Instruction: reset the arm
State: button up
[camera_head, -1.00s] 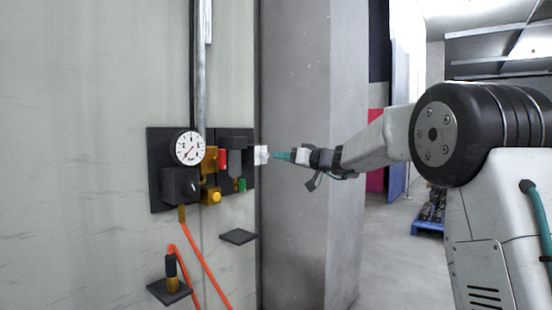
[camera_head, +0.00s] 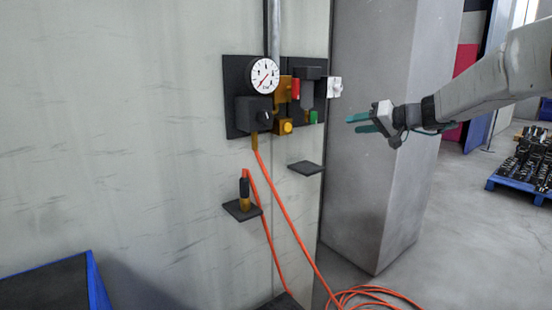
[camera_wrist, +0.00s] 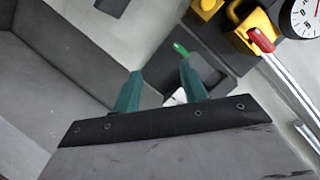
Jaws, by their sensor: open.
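My gripper (camera_head: 362,123) is in the air in front of the grey pillar, to the right of the wall panel. Its two teal fingers are apart, with nothing seen held between them. In the wrist view the teal fingers (camera_wrist: 160,82) point toward the wall. My arm reaches in from the upper right of the head view.
The black wall panel (camera_head: 233,97) carries a round gauge (camera_head: 264,75), a red lever (camera_head: 295,89), a yellow knob (camera_head: 286,127) and a white fitting (camera_head: 334,87). Small shelves (camera_head: 305,168) jut out below. An orange hose (camera_head: 290,220) runs to the floor. A blue pallet (camera_head: 515,188) stands right.

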jog(key=s+f+g+h, duration=0.3)
jog(key=s+f, duration=0.1)
jog(key=s, duration=1.2)
jog(key=s+f+g+h, duration=0.3)
jog(key=s+f+h, duration=0.1)
jog(key=s, duration=1.3)
jog(key=s+f+m+g+h, duration=0.1)
jog(key=s+f, duration=0.5)
jog(key=s, duration=1.1)
jog(key=shift+d+f+g+h, duration=0.3)
jog(key=shift+g+h, duration=0.6)
jog(key=shift+h, duration=0.4)
jog(key=shift+s, duration=0.1)
